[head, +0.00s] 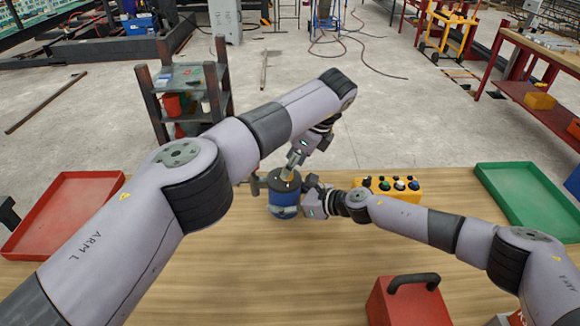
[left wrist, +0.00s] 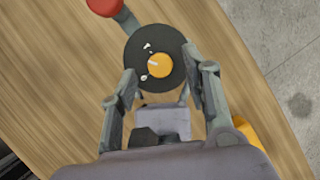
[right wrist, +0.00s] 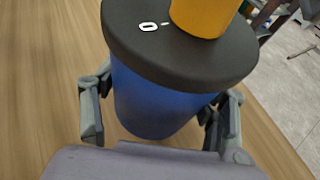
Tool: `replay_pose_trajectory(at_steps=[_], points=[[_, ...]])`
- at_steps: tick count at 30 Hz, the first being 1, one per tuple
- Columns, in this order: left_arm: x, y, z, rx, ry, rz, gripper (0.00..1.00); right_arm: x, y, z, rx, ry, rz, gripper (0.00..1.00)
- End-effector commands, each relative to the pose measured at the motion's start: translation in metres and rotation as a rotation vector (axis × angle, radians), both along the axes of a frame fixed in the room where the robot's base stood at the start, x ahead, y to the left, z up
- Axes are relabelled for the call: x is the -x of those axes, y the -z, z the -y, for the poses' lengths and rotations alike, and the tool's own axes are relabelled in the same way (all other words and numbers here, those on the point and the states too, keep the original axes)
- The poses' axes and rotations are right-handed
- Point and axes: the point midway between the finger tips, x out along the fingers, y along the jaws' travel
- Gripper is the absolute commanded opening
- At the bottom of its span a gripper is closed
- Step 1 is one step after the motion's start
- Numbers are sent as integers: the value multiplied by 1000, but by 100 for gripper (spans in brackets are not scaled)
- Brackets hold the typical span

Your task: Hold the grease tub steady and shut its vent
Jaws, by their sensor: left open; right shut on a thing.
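The grease tub (head: 284,200) is blue with a dark lid and stands upright on the wooden table. An orange vent knob (left wrist: 159,65) with a pale pointer line sits on the lid (left wrist: 136,52), among small white marks. In the right wrist view the blue wall (right wrist: 150,100) and the knob (right wrist: 203,14) show up close. My right gripper (head: 304,192) is shut on the tub's body from the right. My left gripper (head: 291,163) is open above the lid; its fingers lie either side of the knob, apart from it. A red-ended grey stem (left wrist: 125,19) juts out beside the lid.
A yellow button box (head: 408,194) stands right of the tub, behind my right arm. A red tray (head: 62,212) lies at left, a green tray (head: 525,195) at right. A red box with a black handle (head: 405,303) is at the front. The front middle is clear.

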Motion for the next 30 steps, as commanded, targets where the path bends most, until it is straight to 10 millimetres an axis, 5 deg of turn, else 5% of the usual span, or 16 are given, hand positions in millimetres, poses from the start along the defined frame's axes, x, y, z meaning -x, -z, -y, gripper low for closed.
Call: replay_pose_trajectory(at_steps=[13,30], points=[[17,-81,30,0,0,3,44,0,0,-1,-1,0,-2,11],[19,-92,32,0,21,-10,44,1,0,0,-1,-1,-2,11]])
